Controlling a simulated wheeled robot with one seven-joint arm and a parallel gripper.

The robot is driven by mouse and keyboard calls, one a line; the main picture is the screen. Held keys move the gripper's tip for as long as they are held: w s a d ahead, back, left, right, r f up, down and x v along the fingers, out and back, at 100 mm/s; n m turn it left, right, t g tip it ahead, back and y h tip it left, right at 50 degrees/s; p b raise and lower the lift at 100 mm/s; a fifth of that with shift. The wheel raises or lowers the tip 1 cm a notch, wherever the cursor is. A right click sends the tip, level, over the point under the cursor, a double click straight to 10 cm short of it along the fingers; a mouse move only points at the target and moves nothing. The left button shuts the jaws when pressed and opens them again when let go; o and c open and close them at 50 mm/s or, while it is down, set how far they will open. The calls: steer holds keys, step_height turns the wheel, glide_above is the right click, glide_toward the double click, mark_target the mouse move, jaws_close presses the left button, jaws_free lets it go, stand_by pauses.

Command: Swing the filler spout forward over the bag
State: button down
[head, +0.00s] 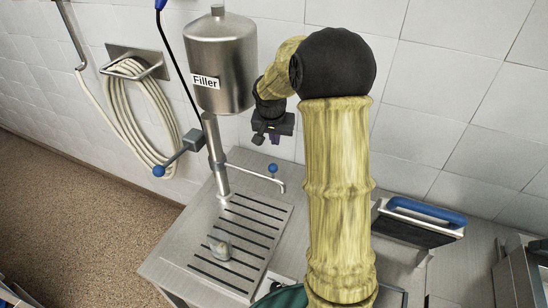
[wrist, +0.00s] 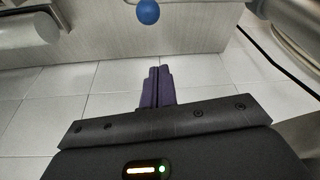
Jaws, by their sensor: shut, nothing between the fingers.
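The filler is a steel tank (head: 222,65) labelled "Filler" on an upright pipe (head: 215,155). A thin metal spout (head: 245,175) sticks out to the right from the pipe, with a blue knob (head: 272,168) and a bent-down end. A small grey, rounded thing (head: 219,248) stands on the slatted tray; I cannot tell whether it is the bag. My gripper (head: 267,138) is right of the tank, above the spout and apart from it. In the wrist view its purple fingers (wrist: 157,85) are together and empty, with a blue ball (wrist: 148,12) beyond them.
A lever with a blue ball (head: 158,171) sticks out left of the pipe. A coiled hose (head: 135,110) hangs on the tiled wall. A blue-handled device (head: 425,215) stands on the right. The slatted tray (head: 240,235) is mostly bare.

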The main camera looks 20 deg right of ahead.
step_height(320, 180, down, 7)
steer(key=s+p, duration=0.1)
steer(key=p, duration=0.3)
steer(key=shift+a+f+p, duration=0.15)
steer(key=shift+a+p, duration=0.25)
steer(key=shift+s+f, duration=0.1)
